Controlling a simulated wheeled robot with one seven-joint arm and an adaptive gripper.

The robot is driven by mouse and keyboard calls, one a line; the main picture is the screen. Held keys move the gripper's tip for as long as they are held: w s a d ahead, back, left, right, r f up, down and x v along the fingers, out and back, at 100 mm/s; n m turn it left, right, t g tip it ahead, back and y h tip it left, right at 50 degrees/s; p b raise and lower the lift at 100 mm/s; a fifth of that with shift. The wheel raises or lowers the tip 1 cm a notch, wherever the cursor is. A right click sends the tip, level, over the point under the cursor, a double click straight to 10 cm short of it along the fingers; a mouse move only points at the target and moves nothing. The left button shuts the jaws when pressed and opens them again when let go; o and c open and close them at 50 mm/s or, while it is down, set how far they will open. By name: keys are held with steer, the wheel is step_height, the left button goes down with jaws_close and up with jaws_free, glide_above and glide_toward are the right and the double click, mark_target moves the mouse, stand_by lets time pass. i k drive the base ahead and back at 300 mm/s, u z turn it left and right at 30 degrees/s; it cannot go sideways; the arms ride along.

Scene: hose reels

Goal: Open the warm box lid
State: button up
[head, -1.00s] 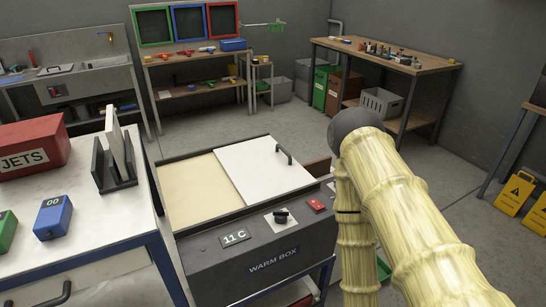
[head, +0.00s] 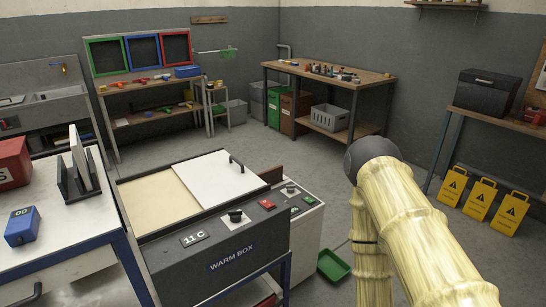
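The warm box (head: 215,262) is a dark grey cabinet with a "WARM BOX" label, an "11 C" display, a black knob and a red switch on its front. Its white lid panel (head: 212,184) with a dark handle (head: 237,163) lies flat on the right part of the top. A beige surface (head: 160,203) shows on the left part of the top. My arm, in a pale bamboo-like cover, stands at the right of the head view, apart from the box. My gripper is not in view.
A white table (head: 64,231) with a blue box (head: 22,227) and a dark rack (head: 82,184) stands at the left. A light cabinet (head: 308,236) adjoins the box's right side. A green tray (head: 333,265) lies on the floor. Yellow signs (head: 480,199) stand at the right. Open floor lies behind the box.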

mark_target(213, 179)
steer(key=z, duration=1.15)
steer(key=i, duration=1.2)
steer(key=u, duration=1.4)
